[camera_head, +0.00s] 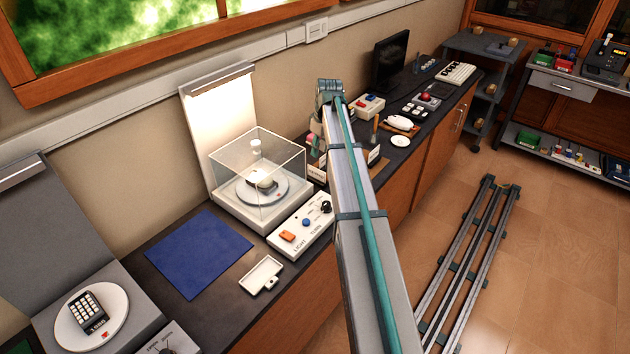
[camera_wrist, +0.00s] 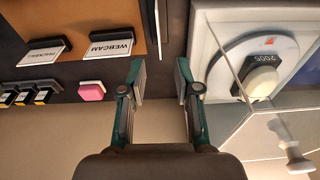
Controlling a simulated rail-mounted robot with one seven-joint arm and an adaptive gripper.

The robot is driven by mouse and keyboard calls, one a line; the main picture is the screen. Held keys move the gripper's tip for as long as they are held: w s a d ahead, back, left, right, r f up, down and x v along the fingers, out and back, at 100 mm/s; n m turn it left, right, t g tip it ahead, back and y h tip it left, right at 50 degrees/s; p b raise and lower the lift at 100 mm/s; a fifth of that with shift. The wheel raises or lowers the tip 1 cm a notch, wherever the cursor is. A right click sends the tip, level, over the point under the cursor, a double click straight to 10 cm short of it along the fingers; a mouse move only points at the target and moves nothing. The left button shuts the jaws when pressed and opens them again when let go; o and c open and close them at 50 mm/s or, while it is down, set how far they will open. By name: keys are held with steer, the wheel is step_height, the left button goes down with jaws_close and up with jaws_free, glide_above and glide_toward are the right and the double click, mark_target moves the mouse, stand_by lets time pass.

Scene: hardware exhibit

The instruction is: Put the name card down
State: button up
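In the wrist view my gripper (camera_wrist: 161,78) has its two fingers apart, with nothing visible between the pads. Two name cards, one reading WEBCAM (camera_wrist: 111,47) and one with blurred inverted lettering (camera_wrist: 45,49), stand on a tan surface left of the fingers. In the head view my arm hides most of the gripper; small white cards show to the left (camera_head: 318,172) and right (camera_head: 374,155) of the arm.
A clear display case (camera_head: 258,165) holds a round turntable bearing a mouse-like item labelled 2005 (camera_wrist: 259,68). A control box (camera_head: 302,226) stands in front. A blue mat (camera_head: 198,252) lies bare on the dark counter.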

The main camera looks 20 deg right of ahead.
mark_target(317, 170)
steer(key=f, duration=0.1)
steer(key=f+p, duration=0.1)
steer(key=f, duration=0.3)
steer(key=shift+w+a+f, duration=0.2)
steer(key=shift+w+f, duration=0.05)
steer(key=shift+w, duration=0.15)
steer(key=shift+w+f+p, duration=0.2)
steer(key=shift+f+p, duration=1.15)
steer(key=shift+f, duration=1.3)
steer(key=shift+c, duration=0.3)
jaws_close()
